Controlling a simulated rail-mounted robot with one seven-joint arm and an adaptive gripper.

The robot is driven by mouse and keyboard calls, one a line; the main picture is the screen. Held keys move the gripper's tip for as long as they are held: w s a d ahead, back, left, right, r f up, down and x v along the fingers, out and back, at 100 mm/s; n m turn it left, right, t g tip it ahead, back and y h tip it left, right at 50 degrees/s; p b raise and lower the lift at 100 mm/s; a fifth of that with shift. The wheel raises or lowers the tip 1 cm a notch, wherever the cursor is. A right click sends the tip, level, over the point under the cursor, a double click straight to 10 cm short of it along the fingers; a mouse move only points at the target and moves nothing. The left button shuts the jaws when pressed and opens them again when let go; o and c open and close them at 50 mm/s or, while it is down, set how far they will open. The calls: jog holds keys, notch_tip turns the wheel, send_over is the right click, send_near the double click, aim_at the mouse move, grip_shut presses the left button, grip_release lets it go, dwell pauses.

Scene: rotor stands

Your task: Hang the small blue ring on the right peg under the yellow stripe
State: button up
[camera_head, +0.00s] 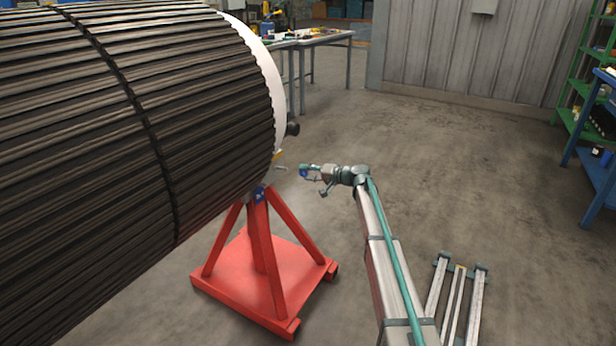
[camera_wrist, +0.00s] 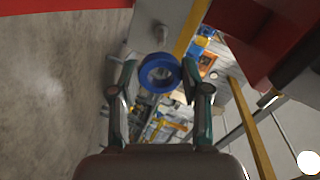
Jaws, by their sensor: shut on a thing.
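The small blue ring (camera_wrist: 160,87) sits between my fingertips in the wrist view, its hole facing the camera. In the head view the ring (camera_head: 303,172) is a small blue spot at the tip of my gripper (camera_head: 308,172), which is shut on it. A thin peg (camera_head: 282,168) sticks out from the rotor's end, just left of the ring and apart from it. A small yellow mark (camera_head: 278,155) shows above that peg. In the wrist view a yellow stripe (camera_wrist: 190,28) runs along a grey surface beyond the ring. I cannot tell whether a second peg is there.
The large dark ribbed rotor (camera_head: 120,110) fills the left, with a dark knob (camera_head: 292,129) on its end. Its red stand (camera_head: 262,268) has a blue patch (camera_head: 259,195) near the top. Workbenches (camera_head: 325,38) stand behind.

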jog(key=shift+w+a, duration=0.1)
jog(key=shift+a, duration=0.05)
send_near(282, 169)
jog(key=shift+r+x, duration=0.25)
jog(key=shift+x, duration=1.15)
jog(key=shift+f, duration=0.5)
jog(key=shift+b+x, duration=1)
jog(key=shift+x, duration=2.7)
jog(key=shift+r, duration=0.1)
jog(key=o, duration=1.8)
